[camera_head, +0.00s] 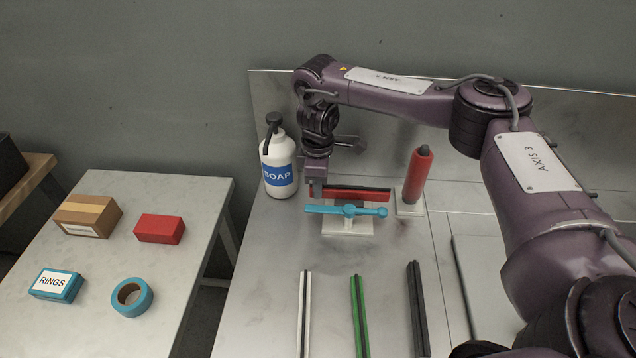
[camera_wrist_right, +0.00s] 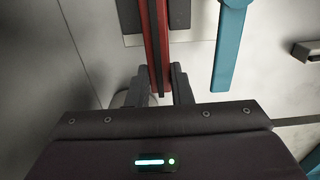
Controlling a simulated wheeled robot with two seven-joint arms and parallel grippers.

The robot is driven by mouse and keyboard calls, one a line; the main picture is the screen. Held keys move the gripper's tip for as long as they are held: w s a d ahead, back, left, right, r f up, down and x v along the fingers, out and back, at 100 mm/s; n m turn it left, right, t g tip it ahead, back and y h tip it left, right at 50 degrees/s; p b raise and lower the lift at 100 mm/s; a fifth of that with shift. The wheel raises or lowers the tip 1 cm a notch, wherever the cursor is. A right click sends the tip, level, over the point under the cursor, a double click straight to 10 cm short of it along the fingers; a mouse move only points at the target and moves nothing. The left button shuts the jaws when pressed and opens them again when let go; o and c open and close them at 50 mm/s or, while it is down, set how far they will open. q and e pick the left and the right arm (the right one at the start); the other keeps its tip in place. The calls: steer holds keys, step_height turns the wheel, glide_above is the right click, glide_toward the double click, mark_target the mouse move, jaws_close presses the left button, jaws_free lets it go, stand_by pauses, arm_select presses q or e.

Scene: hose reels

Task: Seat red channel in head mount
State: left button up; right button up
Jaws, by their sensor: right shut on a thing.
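The red channel (camera_head: 358,194) is a long straight bar with a dark strip along it. My right gripper (camera_head: 317,190) is shut on its left end, and in the right wrist view the channel (camera_wrist_right: 160,50) runs away from between the two fingers (camera_wrist_right: 160,88). A blue bar with a round hub (camera_head: 350,210) lies in front of the channel, above a white base plate (camera_head: 347,229); this looks like the head mount. The blue bar (camera_wrist_right: 229,45) is apart from the channel in the wrist view. Whether the channel touches the mount is hard to tell. My left gripper is out of view.
A white soap bottle (camera_head: 278,168) stands close left of the gripper. A red cylindrical handle (camera_head: 417,174) stands in a white holder to the right. White (camera_head: 304,315), green (camera_head: 360,315) and dark (camera_head: 418,308) channels lie in front. A side table (camera_head: 120,255) holds boxes and tape.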

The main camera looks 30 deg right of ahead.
steer(key=shift+f, duration=0.5)
steer(key=shift+f, duration=0.15)
stand_by(0.8)
steer(key=o, duration=1)
steer(key=o, duration=0.5)
steer(key=shift+c, duration=0.2)
steer(key=shift+p, duration=0.35)
